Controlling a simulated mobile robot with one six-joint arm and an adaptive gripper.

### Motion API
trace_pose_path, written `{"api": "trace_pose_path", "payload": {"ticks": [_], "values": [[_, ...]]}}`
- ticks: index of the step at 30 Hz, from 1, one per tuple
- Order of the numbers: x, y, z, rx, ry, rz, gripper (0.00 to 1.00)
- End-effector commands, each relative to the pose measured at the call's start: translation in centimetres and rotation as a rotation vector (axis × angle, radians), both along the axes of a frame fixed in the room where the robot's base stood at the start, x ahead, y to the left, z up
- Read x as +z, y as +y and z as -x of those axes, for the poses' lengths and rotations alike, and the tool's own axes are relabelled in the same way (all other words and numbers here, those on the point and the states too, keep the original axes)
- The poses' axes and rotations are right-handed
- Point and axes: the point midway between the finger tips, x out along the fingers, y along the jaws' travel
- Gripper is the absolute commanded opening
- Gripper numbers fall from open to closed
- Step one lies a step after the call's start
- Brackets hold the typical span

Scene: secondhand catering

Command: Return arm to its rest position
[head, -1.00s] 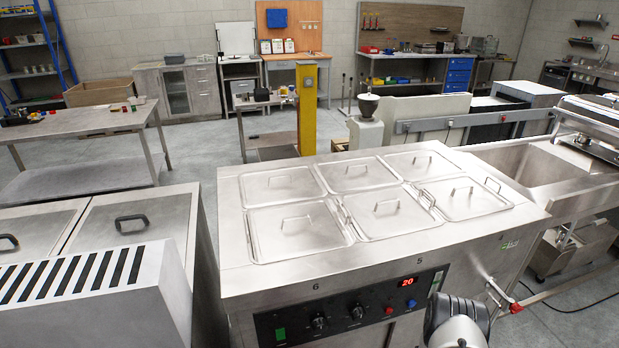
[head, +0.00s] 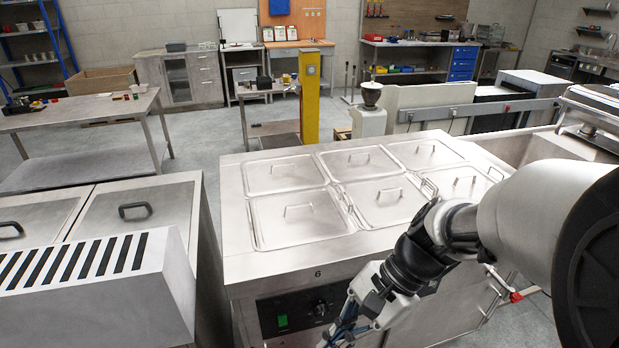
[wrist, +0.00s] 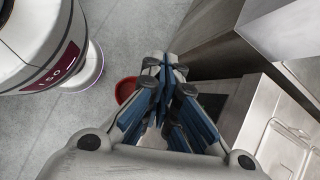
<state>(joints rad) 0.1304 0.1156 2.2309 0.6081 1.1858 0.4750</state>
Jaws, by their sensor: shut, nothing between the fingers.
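My gripper (head: 346,330) hangs at the bottom of the head view, in front of the steel bain-marie's control panel, and the frame edge cuts off its tips. My arm comes in from the right, its links covering the panel's right part. In the wrist view, my gripper (wrist: 172,128) has its blue-padded fingers together with nothing between them. The fingers point down past the counter's front toward the grey floor.
The bain-marie (head: 235,235) has several lidded wells with wire handles. A steel unit with black-handled lids (head: 150,225) stands left. A round red object (wrist: 126,90) lies behind the fingers. My white base shows upper left in the wrist view. Grey floor (wrist: 115,30) is open between.

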Motion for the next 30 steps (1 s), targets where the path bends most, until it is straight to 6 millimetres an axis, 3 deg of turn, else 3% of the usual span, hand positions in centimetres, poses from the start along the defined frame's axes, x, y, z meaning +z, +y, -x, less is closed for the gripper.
{"api": "trace_pose_path", "payload": {"ticks": [6, 15, 21, 30], "values": [[3.3, -3.4, 3.9, 0.324, -0.364, 0.222, 0.00], [6.5, -8.1, 7.0, 0.709, -0.744, 0.536, 0.00], [7.4, -9.5, 7.6, 0.817, -0.839, 0.639, 0.00], [7.4, -9.6, 7.6, 0.826, -0.845, 0.648, 0.00]]}}
